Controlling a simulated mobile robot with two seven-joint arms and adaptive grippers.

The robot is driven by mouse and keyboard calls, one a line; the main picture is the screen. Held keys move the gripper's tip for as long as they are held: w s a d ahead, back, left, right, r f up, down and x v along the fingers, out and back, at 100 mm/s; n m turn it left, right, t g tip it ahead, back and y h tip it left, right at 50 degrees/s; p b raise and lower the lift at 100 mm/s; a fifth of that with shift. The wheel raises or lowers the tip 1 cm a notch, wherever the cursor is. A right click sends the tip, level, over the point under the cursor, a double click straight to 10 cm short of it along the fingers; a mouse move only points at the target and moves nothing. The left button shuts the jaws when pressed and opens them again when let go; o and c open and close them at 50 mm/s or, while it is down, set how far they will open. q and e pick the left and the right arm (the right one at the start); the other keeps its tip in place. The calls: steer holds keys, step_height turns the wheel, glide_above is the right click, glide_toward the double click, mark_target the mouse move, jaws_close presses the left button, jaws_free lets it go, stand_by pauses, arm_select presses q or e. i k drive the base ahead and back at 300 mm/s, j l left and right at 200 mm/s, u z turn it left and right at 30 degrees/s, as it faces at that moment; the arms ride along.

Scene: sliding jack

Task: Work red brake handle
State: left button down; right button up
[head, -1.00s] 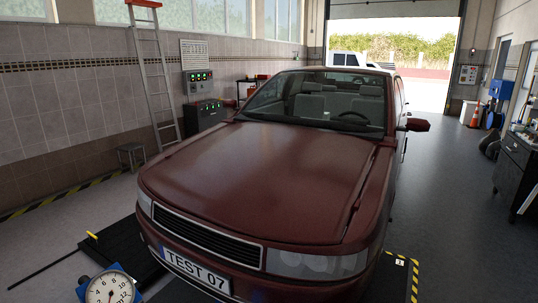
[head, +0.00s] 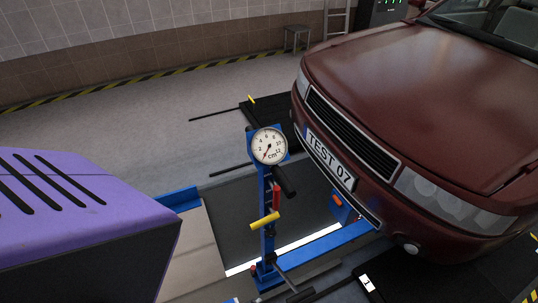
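A blue upright post with a round white dial gauge (head: 269,146) at its top stands in front of the car. A small red handle (head: 276,193) shows upright on the post below the dial, near a dark bar (head: 285,180). Lower on the post is a yellow crossbar grip (head: 264,221). A small red spot (head: 253,268) shows near the foot of the post. Which red part is the brake handle I cannot tell for certain. Neither of my grippers is in view.
A dark red car (head: 400,100) with a TEST 07 plate stands close on the right. A purple slotted housing (head: 80,215) fills the lower left. A blue rail (head: 335,243) runs from the post's foot towards the car. Grey floor (head: 120,120) behind is mostly clear.

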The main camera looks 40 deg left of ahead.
mark_target(276, 188)
steer(key=u, duration=1)
steer(key=k+j, duration=0.05)
